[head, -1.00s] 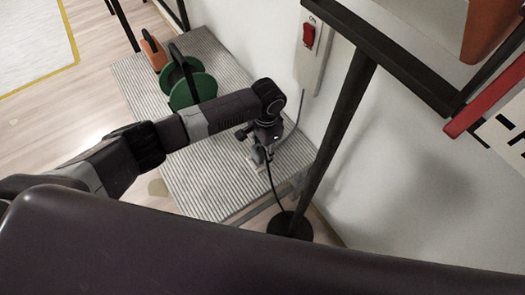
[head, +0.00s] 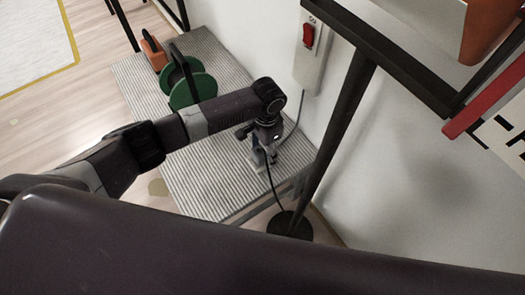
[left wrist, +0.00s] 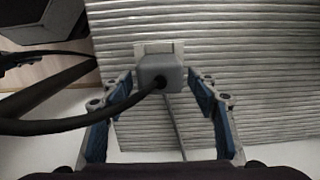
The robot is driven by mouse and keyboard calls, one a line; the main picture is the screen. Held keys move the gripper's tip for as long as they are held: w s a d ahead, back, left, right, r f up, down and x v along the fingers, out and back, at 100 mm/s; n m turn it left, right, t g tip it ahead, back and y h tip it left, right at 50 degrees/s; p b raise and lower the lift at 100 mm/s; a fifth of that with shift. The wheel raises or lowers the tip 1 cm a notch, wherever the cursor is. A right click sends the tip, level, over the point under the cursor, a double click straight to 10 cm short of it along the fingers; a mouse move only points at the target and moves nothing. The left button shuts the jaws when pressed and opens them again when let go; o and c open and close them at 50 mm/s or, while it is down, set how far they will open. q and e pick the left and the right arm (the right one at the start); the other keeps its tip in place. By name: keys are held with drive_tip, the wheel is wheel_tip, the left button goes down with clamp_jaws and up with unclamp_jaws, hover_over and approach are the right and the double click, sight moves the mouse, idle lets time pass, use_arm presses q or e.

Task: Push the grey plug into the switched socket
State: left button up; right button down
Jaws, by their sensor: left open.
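The grey plug (left wrist: 162,72) is a small grey block with a thick black cable entering its back. In the left wrist view it sits between the two blue-padded fingers of my left gripper (left wrist: 162,84). The fingers are open, with gaps on both sides of the plug. A lighter block shows just behind the plug; I cannot tell how they join. In the head view my left gripper (head: 262,153) points down low over the ribbed board. The switched socket looks to be the white wall unit (head: 311,70) with a red rocker switch; its holes are not visible. My right gripper is not in view.
The ribbed grey board (head: 205,180) carries a green cable reel (head: 192,91) and an orange object (head: 153,54). A dark post (head: 335,130) with a round foot and a black frame stands between my arm and the wall's right part.

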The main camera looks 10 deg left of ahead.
use_arm(q)
wheel_tip(320, 180, up, 12)
drive_tip(key=shift+w+d, duration=0.2)
drive_tip(key=shift+d, duration=0.05)
drive_tip(key=shift+f, duration=0.1)
idle(0.4)
